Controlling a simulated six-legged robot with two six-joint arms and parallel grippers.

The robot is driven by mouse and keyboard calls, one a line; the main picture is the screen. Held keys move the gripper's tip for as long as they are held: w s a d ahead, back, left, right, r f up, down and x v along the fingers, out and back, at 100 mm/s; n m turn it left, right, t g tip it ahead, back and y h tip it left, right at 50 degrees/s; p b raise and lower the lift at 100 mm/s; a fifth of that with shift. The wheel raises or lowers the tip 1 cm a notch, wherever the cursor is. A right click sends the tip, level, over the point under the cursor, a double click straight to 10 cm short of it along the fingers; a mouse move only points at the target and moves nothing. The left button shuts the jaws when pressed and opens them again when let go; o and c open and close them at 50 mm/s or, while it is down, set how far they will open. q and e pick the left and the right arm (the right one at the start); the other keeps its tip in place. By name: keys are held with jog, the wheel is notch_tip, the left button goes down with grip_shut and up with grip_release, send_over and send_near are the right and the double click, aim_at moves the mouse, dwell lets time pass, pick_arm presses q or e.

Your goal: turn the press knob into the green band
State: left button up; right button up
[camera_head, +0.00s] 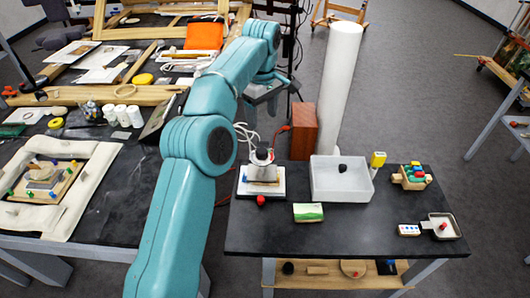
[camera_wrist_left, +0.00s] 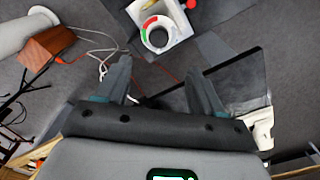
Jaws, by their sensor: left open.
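In the left wrist view the press (camera_wrist_left: 178,14) is at the top. Its round dark knob (camera_wrist_left: 158,38) sits beside a curved scale with a red part and a green band (camera_wrist_left: 144,35). The knob's pointer is too small to read. My left gripper (camera_head: 268,96) is above and behind the press in the head view. In the wrist view its open fingers (camera_wrist_left: 160,75) are apart and empty, short of the knob. My right gripper is not in view.
A white tray (camera_head: 326,193) with a dark lump, a green-white sponge (camera_head: 308,212) and a yellow bottle (camera_head: 377,160) share the side table (camera_head: 350,238). A wooden box (camera_head: 303,130) and a tall white column (camera_head: 338,80) stand behind it. White and red cables lie near the press.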

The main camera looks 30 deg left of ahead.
aim_at(262, 151)
pick_arm(q)
notch_tip(262, 151, down, 13)
jog(key=shift+w+a+f+b, duration=0.1)
jog(key=shift+a+b, duration=0.05)
jog(key=shift+b, duration=0.35)
jog(key=shift+w+a+f, duration=0.1)
jog(key=shift+f, duration=0.2)
jog(key=shift+d+r, duration=0.2)
jog(key=shift+c, duration=0.4)
jog(key=shift+a+f, duration=0.1)
jog(key=c, duration=1)
